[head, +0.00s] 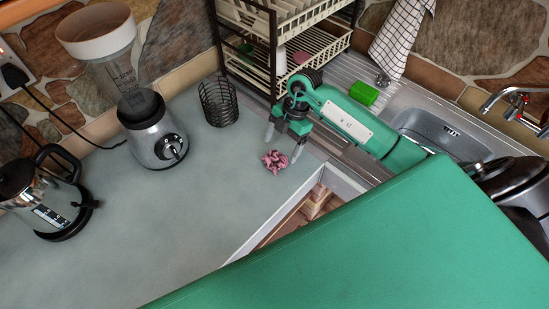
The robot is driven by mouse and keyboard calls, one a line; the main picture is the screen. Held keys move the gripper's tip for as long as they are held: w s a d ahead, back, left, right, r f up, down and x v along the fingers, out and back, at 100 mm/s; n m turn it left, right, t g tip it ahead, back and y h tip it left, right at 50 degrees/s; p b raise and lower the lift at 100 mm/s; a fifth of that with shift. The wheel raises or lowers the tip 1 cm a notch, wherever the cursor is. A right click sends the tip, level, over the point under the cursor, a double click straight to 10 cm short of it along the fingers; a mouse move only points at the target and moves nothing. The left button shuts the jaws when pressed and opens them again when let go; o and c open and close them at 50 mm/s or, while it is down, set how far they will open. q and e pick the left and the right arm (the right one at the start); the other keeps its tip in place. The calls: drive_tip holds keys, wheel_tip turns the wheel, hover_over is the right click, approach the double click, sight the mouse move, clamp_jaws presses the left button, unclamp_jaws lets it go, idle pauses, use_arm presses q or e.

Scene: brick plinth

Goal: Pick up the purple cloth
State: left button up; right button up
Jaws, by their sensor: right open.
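The purple cloth (275,161) is a small crumpled pinkish-purple bundle. It lies on the grey countertop near the corner of an open drawer. My right gripper (282,147) is above and beside the cloth, with its two fingers spread and pointing down. The gripper is open and empty; one finger is to the left of the cloth's top and one is to its right. I cannot tell how high the fingertips are above the counter. My left gripper is not in view.
A wire basket (218,102), a blender (152,128) and a kettle (45,195) stand on the counter. A dish rack (315,45) stands behind my gripper. A green cup (363,93) lies by the sink (440,132). The open drawer (318,200) is below the cloth in the picture.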

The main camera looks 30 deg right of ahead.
sight(277, 157)
drive_tip(key=shift+a+f+p, duration=0.2)
drive_tip(key=shift+f+p, duration=0.15)
drive_tip(key=p+x, duration=0.1)
drive_tip(key=x, duration=0.2)
drive_tip(key=shift+a+f+p, duration=0.1)
drive_tip(key=shift+f+p, duration=0.05)
drive_tip(key=shift+p, duration=0.2)
drive_tip(key=shift+a+f, duration=0.15)
drive_tip(key=shift+f, duration=0.25)
drive_tip(key=c, duration=1.1)
